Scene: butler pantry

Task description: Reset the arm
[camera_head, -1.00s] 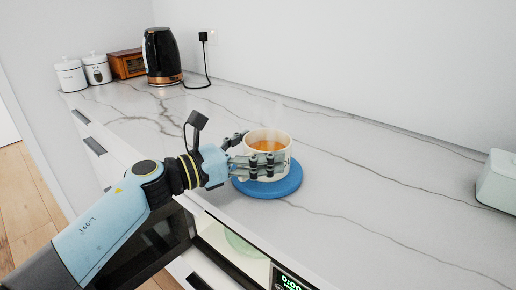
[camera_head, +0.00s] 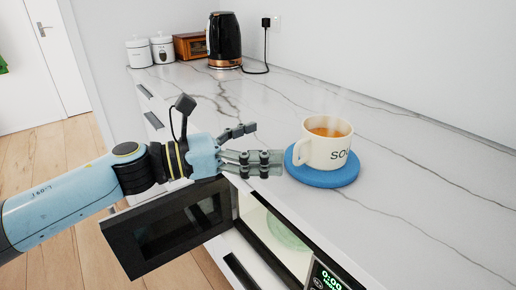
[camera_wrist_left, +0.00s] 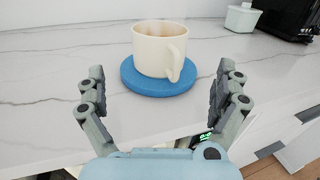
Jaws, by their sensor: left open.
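My left arm comes in from the left in the head view, and its left gripper (camera_head: 262,148) is open and empty, left of the mug and apart from it. My right gripper is in neither view.
An open microwave door (camera_head: 165,232) hangs below the counter front, under my left arm. A black kettle (camera_head: 225,38), a wooden box (camera_head: 189,46) and white canisters (camera_head: 139,53) stand at the back. The marble counter (camera_head: 420,170) right of the mug is clear.

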